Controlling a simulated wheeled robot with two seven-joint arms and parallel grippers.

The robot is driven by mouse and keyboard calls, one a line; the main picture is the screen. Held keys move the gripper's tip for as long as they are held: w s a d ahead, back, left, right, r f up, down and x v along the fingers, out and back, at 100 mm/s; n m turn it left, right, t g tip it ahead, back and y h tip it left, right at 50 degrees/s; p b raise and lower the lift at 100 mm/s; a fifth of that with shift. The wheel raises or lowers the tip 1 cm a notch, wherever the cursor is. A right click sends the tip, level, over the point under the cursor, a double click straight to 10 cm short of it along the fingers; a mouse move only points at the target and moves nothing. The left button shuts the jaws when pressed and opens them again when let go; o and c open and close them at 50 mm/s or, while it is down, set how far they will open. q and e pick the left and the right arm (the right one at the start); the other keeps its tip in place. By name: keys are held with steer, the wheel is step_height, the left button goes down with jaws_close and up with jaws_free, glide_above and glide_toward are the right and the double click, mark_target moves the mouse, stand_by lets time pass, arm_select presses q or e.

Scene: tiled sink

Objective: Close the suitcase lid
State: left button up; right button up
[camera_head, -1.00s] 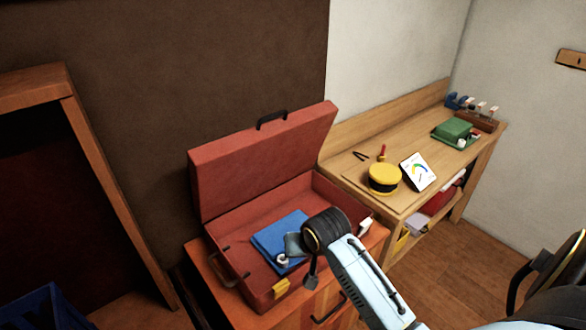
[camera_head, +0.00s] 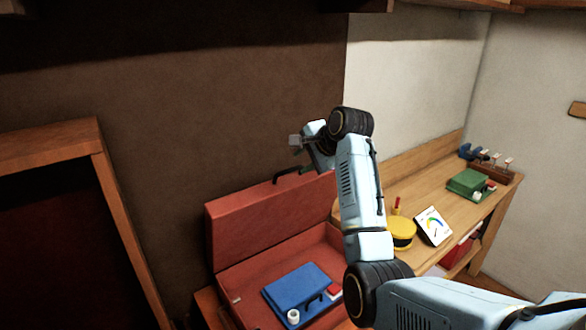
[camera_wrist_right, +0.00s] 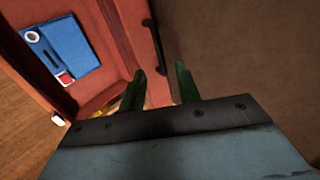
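The red suitcase (camera_head: 240,283) stands open on a wooden cabinet. Its lid (camera_head: 262,222) is raised near the brown wall, with a black handle (camera_head: 286,178) on its top edge. A blue folder-like item (camera_head: 298,287) lies in the base. My right gripper (camera_head: 297,141) is above the lid's top edge, near the handle. In the right wrist view my right gripper (camera_wrist_right: 159,85) has its two fingers apart with nothing between them. The lid's edge (camera_wrist_right: 122,38) and the black handle (camera_wrist_right: 155,47) show just beyond the fingers. My left gripper is not in view.
A wooden workbench (camera_head: 455,208) to the right carries a yellow round tin (camera_head: 401,234), a white gauge card (camera_head: 433,226) and a green box (camera_head: 467,183). A wooden frame (camera_head: 120,230) stands at the left. The wall is close behind the lid.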

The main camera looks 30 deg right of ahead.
mark_target(290, 171)
steer(key=b+x, duration=0.1)
steer(key=x, duration=0.6)
steer(key=shift+w+a+f, duration=0.1)
steer(key=shift+x, duration=0.8)
steer(key=shift+a+f, duration=0.1)
steer(key=shift+f, duration=0.25)
jaws_close()
